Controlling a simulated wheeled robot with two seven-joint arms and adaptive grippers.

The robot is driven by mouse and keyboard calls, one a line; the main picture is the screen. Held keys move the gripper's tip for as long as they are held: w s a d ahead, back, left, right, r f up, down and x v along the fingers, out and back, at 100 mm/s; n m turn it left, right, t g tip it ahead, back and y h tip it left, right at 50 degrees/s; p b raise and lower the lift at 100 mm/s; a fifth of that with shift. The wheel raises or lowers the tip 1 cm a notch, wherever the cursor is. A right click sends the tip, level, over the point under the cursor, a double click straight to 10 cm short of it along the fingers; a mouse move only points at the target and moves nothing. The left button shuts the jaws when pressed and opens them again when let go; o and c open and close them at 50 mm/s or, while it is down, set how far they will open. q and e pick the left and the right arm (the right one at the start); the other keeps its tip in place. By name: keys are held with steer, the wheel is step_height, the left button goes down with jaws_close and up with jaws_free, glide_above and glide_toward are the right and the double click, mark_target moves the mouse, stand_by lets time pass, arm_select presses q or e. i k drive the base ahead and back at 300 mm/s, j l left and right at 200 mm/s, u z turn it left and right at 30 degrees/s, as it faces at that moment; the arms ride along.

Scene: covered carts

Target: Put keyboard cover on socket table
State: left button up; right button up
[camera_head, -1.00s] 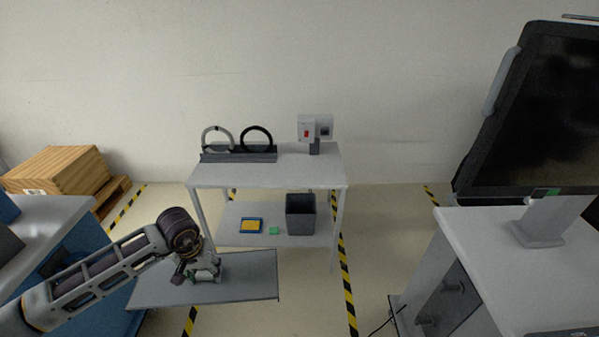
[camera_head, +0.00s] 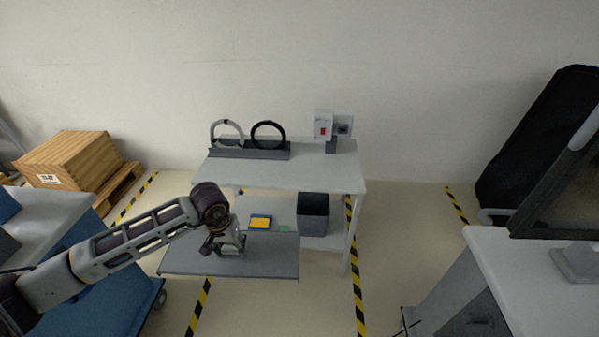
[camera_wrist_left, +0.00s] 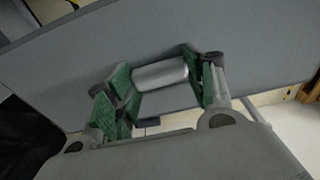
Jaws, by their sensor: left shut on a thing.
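The keyboard cover (camera_head: 272,258) is a flat grey panel. It hangs level in the air in front of the socket table and hides part of its lower shelf. My left gripper (camera_head: 229,246) is shut on the cover's handle, above the panel. In the left wrist view the silver handle sits between the green finger pads of the left gripper (camera_wrist_left: 160,78), with the grey cover (camera_wrist_left: 245,40) behind. The socket table (camera_head: 300,179) is a white two-level table. A socket box (camera_head: 323,125) with a red switch stands at its back right. My right gripper is not in view.
A grey rack with two rings (camera_head: 250,152) stands on the tabletop's back left; the front top is clear. The lower shelf holds a bin (camera_head: 313,214) and a yellow-blue tray (camera_head: 260,222). A wooden crate (camera_head: 68,162) is at left, a white cart (camera_head: 520,270) at right.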

mark_target(304, 175)
steer(key=i+l+u, duration=0.1)
steer(key=i+u, duration=0.25)
steer(key=i, duration=0.4)
steer(key=i+z, duration=0.15)
steer(key=z, duration=0.35)
steer(key=i+j+z, duration=0.1)
steer(key=z, duration=0.4)
steer(key=i+j+z, duration=0.1)
steer(key=z, duration=0.4)
steer(key=j, duration=0.1)
